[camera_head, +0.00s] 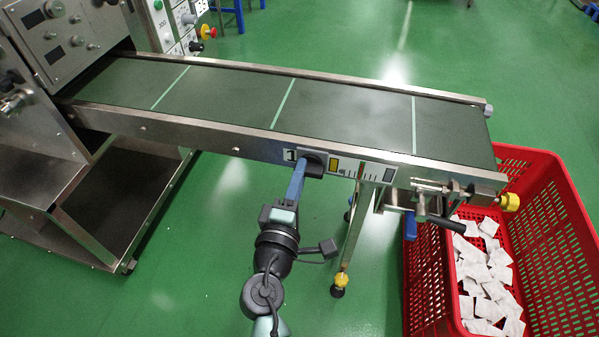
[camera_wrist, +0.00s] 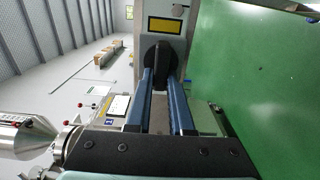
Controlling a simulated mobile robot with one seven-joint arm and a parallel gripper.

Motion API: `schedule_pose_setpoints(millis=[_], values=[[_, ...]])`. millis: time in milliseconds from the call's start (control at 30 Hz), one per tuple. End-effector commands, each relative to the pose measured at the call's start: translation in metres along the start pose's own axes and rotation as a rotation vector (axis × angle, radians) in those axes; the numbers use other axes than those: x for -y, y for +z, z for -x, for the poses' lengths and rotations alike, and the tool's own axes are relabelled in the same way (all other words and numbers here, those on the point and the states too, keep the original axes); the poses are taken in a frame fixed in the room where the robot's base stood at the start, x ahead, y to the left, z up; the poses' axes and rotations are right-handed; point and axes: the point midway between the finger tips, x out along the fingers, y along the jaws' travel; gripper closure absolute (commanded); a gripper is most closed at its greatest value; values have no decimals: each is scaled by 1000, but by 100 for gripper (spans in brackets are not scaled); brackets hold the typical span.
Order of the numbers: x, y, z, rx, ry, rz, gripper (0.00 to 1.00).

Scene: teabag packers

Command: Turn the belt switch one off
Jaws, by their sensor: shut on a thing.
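The belt switch is a black knob (camera_wrist: 158,62) on a pale plate on the conveyor's side; in the wrist view it sits between my fingertips. In the head view the knob (camera_head: 313,165) is at the plate's left end, beside a label that reads 1. My gripper (camera_head: 301,170) has blue fingers and reaches the knob from the front. In the wrist view my gripper (camera_wrist: 158,75) is shut on the knob, one finger on each side. The fingers partly cover the knob in the head view, and its pointer direction cannot be told.
The conveyor belt (camera_head: 225,97) is dark green with pale cross lines and carries nothing. A red crate (camera_head: 427,290) with white teabags (camera_head: 487,270) stands under its right end. A steel machine (camera_head: 75,35) stands at the left. Green floor is free in front.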

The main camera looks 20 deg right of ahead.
Motion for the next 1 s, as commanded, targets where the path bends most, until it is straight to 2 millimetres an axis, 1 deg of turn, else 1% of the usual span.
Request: schedule_pose_setpoints(millis=[367,400,533,567,867,967,1000], values=[[2,0,1,1,-3,10,100],[2,0,1,1,-3,10,75],[1,0,0,0,-2,8,51],[1,0,0,0,-2,8,50],[1,0,2,0,-1,6,50],[1,0,10,-1,-2,7,50],[1,0,15,-2,-3,6,50]])
